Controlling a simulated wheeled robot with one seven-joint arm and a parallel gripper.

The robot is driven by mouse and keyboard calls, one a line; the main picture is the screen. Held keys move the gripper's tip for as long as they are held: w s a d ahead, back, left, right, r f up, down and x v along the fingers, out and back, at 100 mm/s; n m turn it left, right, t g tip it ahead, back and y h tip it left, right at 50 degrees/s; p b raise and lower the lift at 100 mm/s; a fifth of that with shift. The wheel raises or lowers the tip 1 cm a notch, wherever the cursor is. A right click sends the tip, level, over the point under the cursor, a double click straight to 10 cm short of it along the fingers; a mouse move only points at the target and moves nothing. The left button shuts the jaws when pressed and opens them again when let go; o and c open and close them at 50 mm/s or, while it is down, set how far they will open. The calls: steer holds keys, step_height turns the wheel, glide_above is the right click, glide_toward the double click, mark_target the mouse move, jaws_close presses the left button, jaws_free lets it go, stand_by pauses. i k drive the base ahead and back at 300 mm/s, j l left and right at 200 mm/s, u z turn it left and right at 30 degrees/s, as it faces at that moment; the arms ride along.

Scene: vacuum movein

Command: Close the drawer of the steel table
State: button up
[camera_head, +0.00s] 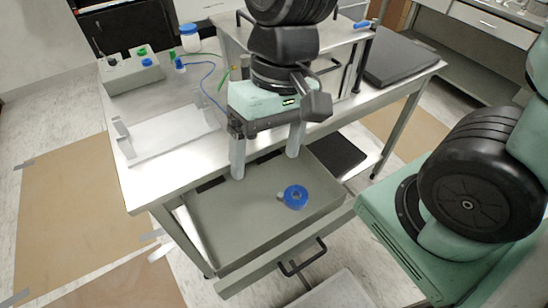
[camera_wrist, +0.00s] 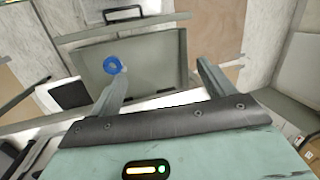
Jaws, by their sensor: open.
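The steel table (camera_head: 180,165) stands in front of me with its drawer (camera_head: 235,215) pulled out toward me. The drawer front carries a dark handle (camera_head: 302,262). A blue tape roll (camera_head: 294,197) lies inside the drawer. In the wrist view, the drawer (camera_wrist: 150,62), its handle (camera_wrist: 122,14) and the tape roll (camera_wrist: 112,65) also show. My gripper (camera_head: 265,165) is open and empty, with its fingers pointing down above the back part of the drawer, near the table's front edge. It is apart from the handle. The wrist view shows its two fingers (camera_wrist: 158,82) spread apart.
On the tabletop are a grey box with colored caps (camera_head: 133,74), a blue-lidded jar (camera_head: 190,38), a clear flat sheet (camera_head: 172,130) and a black case (camera_head: 395,55). A raised metal frame (camera_head: 350,65) stands behind my gripper. A dark item (camera_head: 338,155) lies on the lower shelf beside the drawer.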

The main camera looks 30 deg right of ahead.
mark_target(245, 234)
steer(key=k+l, duration=0.1)
steer(key=k, duration=1.25)
steer(key=l+u, duration=0.05)
